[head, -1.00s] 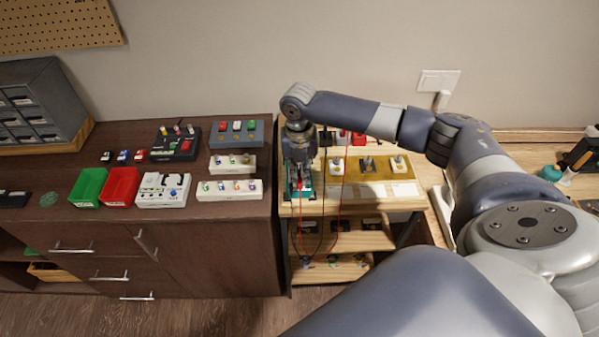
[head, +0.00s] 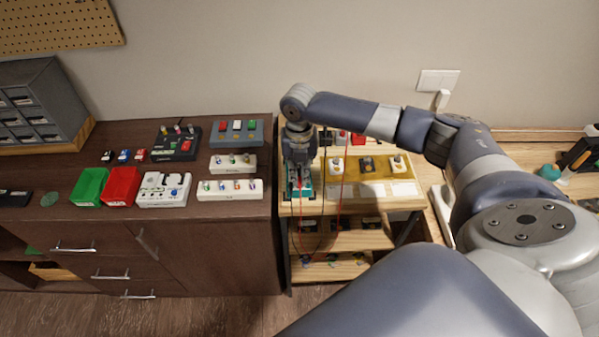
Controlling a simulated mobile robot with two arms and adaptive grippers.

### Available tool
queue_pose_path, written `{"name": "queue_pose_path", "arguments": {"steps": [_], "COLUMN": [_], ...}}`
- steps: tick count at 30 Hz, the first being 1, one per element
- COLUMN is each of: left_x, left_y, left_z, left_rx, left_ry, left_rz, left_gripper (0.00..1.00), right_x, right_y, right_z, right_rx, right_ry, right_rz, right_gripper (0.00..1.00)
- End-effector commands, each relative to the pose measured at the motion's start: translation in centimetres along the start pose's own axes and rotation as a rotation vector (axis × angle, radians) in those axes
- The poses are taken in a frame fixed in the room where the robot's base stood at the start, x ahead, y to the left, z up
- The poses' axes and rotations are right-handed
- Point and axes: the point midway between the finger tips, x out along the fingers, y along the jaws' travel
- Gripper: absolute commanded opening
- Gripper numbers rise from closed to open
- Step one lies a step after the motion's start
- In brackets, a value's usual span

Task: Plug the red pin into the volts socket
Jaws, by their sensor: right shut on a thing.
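My right gripper (head: 299,166) points down over the front left of the small wooden stand and is shut on the red pin, which is too small and too covered to make out. A teal meter (head: 306,192) lies directly under it, partly hidden by the gripper. The volts socket cannot be told apart at this size, nor whether the pin touches it. A red lead (head: 341,207) hangs in a loop over the stand's front edge, beside a dark lead (head: 324,212). My left gripper is not in view.
The wooden stand (head: 400,205) also bears a yellow mat (head: 379,166) with several white and dark parts. My right arm spans the right side.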

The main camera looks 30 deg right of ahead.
Motion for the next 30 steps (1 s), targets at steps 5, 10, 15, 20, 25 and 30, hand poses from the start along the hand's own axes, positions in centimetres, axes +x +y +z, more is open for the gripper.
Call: {"name": "queue_pose_path", "arguments": {"steps": [5, 10, 15, 20, 25, 30], "left_x": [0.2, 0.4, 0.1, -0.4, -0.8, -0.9], "left_y": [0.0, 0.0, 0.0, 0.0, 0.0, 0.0], "left_z": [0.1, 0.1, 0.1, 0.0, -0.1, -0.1], "left_rx": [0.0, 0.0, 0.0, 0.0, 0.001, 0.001], "left_ry": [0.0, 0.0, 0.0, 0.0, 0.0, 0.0], "left_rz": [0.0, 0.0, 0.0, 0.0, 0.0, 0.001], "left_gripper": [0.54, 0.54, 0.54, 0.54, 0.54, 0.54], "right_x": [0.5, 0.8, 0.7, 0.4, 0.1, 0.2], "right_y": [0.0, 0.0, 0.0, 0.0, 0.0, 0.0], "right_z": [0.0, 0.0, 0.0, 0.0, 0.0, 0.0], "right_rx": [0.0, 0.0, 0.0, 0.0, 0.0, 0.0], "right_ry": [0.0, 0.0, 0.0, 0.0, 0.0, 0.0], "right_rz": [0.0, 0.0, 0.0, 0.0, 0.001, 0.001], "right_gripper": [0.0, 0.0, 0.0, 0.0, 0.0, 0.0]}}
